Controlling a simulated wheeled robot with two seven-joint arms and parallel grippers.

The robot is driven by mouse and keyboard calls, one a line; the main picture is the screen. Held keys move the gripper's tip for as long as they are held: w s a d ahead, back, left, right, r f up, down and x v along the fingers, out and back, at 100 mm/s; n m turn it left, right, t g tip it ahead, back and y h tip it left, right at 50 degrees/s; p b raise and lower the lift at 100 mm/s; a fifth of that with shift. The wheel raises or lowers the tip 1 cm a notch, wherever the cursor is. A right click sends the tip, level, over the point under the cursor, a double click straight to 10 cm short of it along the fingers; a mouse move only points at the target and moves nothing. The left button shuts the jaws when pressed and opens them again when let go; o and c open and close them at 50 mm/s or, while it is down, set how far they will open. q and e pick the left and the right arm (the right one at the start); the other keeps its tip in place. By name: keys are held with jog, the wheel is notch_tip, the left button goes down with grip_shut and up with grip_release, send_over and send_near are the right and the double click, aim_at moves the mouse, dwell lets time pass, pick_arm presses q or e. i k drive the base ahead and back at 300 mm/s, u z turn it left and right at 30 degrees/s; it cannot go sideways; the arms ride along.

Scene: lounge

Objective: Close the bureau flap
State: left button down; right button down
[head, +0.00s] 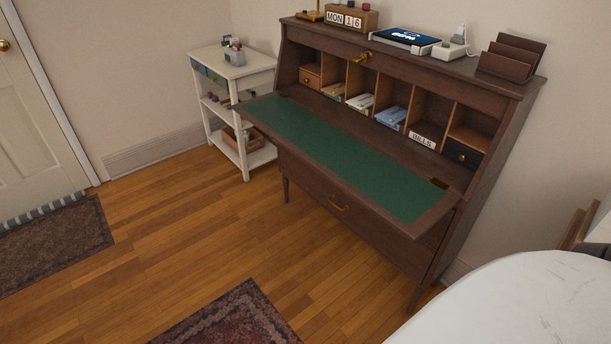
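The dark wooden bureau (330,205) stands against the back wall in the head view. Its flap (340,155) is folded down and open, lying about level, with a green writing surface facing up. Behind the flap, pigeonholes hold papers and envelopes, a small card marked BILLS (422,140), a light wooden drawer (310,77) and a dark drawer (462,154). Nothing lies on the green surface. A brass fitting (363,57) sits at the top edge above the pigeonholes. Neither of my grippers is in the head view.
A white shelf trolley (232,120) stands left of the bureau, close to the flap's left end. A white round-edged table (530,305) is at the lower right. Two rugs, a dark one (50,245) and a red one (232,318), lie on the floor. Wooden floor before the bureau is clear.

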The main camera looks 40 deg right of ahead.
aim_at(411, 202)
jog(key=z, duration=0.75)
jog(key=i, duration=0.9)
jog(key=z, duration=1)
